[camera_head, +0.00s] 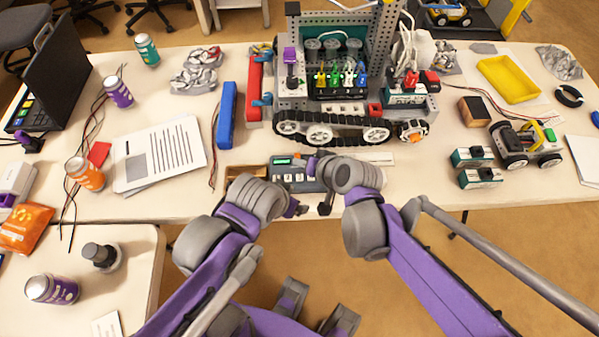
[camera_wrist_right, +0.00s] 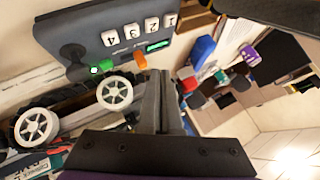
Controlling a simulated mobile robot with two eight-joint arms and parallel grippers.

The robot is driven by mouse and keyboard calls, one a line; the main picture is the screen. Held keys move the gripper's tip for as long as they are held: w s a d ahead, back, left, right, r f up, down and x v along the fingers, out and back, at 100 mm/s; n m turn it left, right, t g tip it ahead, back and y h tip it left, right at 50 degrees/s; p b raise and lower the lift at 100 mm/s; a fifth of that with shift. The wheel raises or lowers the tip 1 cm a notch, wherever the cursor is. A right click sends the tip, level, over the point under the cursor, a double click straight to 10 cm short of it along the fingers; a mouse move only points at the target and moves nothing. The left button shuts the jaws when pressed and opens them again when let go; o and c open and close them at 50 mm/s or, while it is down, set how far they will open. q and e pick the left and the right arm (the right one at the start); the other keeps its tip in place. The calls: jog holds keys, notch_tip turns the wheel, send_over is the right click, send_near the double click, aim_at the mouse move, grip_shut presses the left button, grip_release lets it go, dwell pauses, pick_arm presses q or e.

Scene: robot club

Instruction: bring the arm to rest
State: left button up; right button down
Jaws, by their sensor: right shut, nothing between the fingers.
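My right gripper (camera_head: 313,167) is at the grey control panel (camera_head: 291,178), in front of the tracked robot. In the right wrist view my right gripper's fingers (camera_wrist_right: 160,78) are shut with nothing between them, beside the panel (camera_wrist_right: 105,40) with its numbered buttons, lit green button and orange lever. I cannot tell whether they touch it. My left gripper (camera_head: 301,209) is small and partly hidden at the table's front edge, close to the right arm. Its opening is unclear.
The tracked robot (camera_head: 318,131) stands directly behind the panel. A blue bar (camera_head: 227,115) and papers (camera_head: 160,155) lie to the left. A small wheeled robot (camera_head: 512,150) and a yellow tray (camera_head: 508,79) are on the right. A lower-left table holds a purple can (camera_head: 52,289).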

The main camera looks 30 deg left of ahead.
dwell(0.3)
jog(key=d+r+m+t+h+p, duration=0.1)
jog(key=d+r+m+h+p, duration=0.2)
jog(key=d, duration=1.5)
jog(key=s+d+r+h, duration=0.1)
jog(key=s+d, duration=0.3)
jog(key=d, duration=0.5)
jog(key=s+d+m+h, duration=0.1)
jog(key=s+d+h, duration=0.3)
jog(key=d, duration=0.6)
jog(key=shift+s+d+r+t+p, duration=0.35)
jog(key=shift+s+t+p, duration=0.1)
jog(key=shift+s, duration=0.1)
